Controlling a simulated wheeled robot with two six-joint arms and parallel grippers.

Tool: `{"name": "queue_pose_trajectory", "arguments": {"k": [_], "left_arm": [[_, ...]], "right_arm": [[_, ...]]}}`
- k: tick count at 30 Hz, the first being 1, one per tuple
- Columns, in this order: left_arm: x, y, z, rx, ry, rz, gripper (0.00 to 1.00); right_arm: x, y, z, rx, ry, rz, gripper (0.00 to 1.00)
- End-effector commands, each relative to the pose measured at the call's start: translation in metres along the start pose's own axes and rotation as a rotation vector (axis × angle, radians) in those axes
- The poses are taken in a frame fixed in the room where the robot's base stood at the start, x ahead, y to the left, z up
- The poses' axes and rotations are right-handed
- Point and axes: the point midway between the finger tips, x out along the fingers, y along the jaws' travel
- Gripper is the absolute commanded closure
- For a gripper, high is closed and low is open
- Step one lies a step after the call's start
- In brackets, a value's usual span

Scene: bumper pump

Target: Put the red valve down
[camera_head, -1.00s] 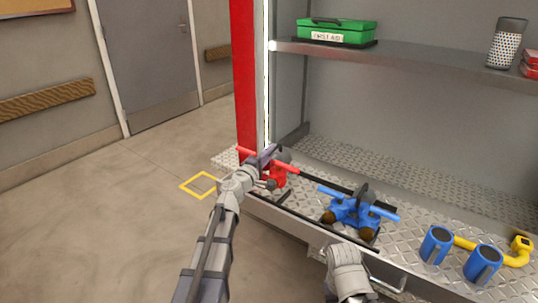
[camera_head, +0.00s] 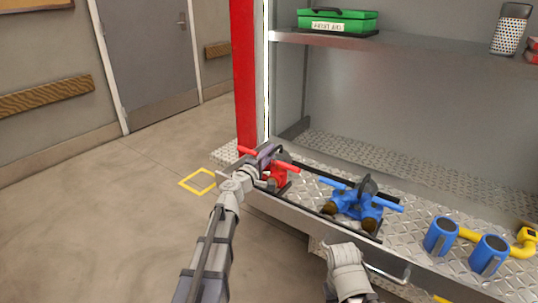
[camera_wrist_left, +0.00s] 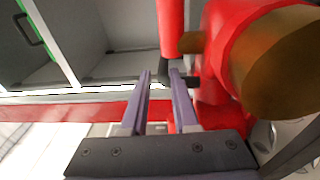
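The red valve (camera_head: 279,174) is at the left end of the metal tread-plate deck (camera_head: 318,147), beside the dark rails, and looks upright. Its red handle (camera_wrist_left: 171,28) and body with a brown round end (camera_wrist_left: 280,62) fill the upper right of the left wrist view. My left gripper (camera_head: 263,158) is right at the valve in the head view. Its two fingers (camera_wrist_left: 161,76) are apart with a clear gap between them; the handle ends just past the tips. Whether a finger touches the valve is hard to tell.
A blue valve (camera_head: 358,205) stands to the right on the deck, with blue cups (camera_head: 440,236) and a yellow pipe piece (camera_head: 525,241) farther right. A red post (camera_head: 246,75) rises behind the red valve. A shelf (camera_head: 400,51) with a green first-aid box (camera_head: 338,21) is above.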

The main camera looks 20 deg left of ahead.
Motion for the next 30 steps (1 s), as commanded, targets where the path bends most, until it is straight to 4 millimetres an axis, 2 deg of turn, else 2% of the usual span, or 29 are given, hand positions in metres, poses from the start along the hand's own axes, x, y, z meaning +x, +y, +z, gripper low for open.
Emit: {"name": "queue_pose_trajectory", "arguments": {"k": [1,5,14,17,24,30], "left_arm": [[0.0,0.0,0.0,0.0,0.0,0.0,0.67],[0.0,0.0,0.0,-0.001,0.0,0.0,0.53],[-0.002,0.002,0.0,0.0,0.0,0.0,0.53],[-0.015,0.001,0.001,0.0,0.001,0.0,0.53],[-0.066,0.001,0.001,0.0,0.003,0.0,0.53],[-0.1,0.001,0.001,0.0,0.003,0.0,0.53]], "right_arm": [[0.0,0.0,0.0,0.0,0.0,0.0,1.0],[0.0,0.0,0.0,0.0,0.0,0.0,1.0],[-0.002,0.0,0.0,0.0,0.0,0.0,1.0],[0.0,0.0,0.0,0.0,0.0,0.0,1.0],[0.003,0.0,0.0,0.0,0.0,0.0,1.0],[0.004,-0.001,0.0,-0.001,0.0,-0.001,1.0]]}}
